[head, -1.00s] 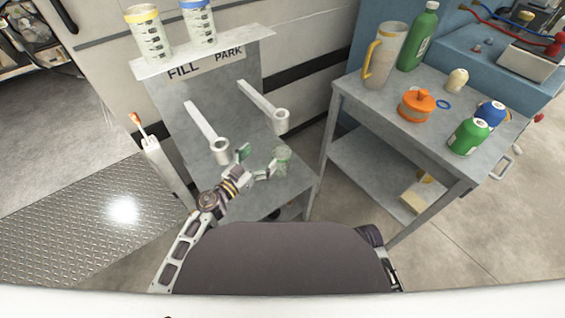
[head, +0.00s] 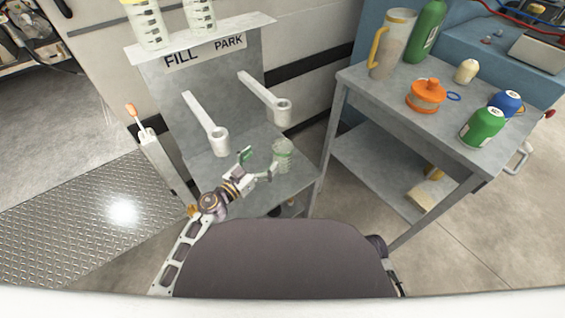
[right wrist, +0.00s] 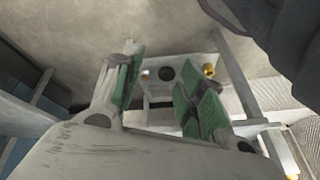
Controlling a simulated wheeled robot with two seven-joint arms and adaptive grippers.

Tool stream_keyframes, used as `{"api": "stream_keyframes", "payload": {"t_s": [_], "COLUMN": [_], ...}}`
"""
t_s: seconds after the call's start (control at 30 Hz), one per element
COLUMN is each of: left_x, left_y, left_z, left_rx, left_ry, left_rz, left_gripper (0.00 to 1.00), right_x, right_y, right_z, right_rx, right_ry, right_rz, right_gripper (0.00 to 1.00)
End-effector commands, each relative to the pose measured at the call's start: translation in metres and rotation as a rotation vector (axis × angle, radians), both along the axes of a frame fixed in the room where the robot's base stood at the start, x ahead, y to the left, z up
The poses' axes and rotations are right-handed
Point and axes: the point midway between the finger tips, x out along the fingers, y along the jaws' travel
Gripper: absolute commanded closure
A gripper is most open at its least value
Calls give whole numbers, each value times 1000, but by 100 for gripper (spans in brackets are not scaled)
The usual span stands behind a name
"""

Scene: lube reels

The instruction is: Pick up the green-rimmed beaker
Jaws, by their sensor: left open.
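The green-rimmed beaker (head: 283,156) is a clear, small vessel standing upright on the lower grey surface of the FILL/PARK stand, below the right-hand white spout arm. My left gripper (head: 258,164) is open just to its left. One green-padded finger is up and left of the beaker; the other is close to the beaker's lower left side. I cannot tell whether that finger touches it. In the right wrist view my right gripper (right wrist: 160,88) has its green-padded fingers apart with nothing between them.
Two white spout arms (head: 205,122) (head: 265,98) stick out above the beaker. Two clear beakers (head: 148,22) (head: 200,14) stand on the stand's top shelf. A grey cart (head: 385,107) at right carries a pitcher, bottles and an orange-lidded container. A white post (head: 160,160) stands left.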

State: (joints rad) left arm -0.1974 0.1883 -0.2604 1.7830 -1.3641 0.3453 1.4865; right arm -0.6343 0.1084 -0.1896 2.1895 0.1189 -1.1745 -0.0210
Motion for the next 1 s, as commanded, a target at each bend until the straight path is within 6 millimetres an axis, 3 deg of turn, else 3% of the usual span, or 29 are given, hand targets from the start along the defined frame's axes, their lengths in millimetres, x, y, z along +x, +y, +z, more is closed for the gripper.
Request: {"api": "stream_keyframes", "payload": {"t_s": [0.1, 0.5, 1.0], "left_x": [0, 0, 0], "left_y": [0, 0, 0], "left_z": [-16, -46, -53], "left_rx": [0, 0, 0], "left_ry": [0, 0, 0], "left_rz": [0, 0, 0], "left_gripper": [7, 7, 7], "right_x": [1, 7, 9], "right_y": [5, 17, 21], "right_z": [-11, -25, -25], "right_rx": [25, 100, 124], "right_ry": [-29, -119, -147], "right_rz": [-4, -22, -29], "right_gripper": [60, 60, 60]}}
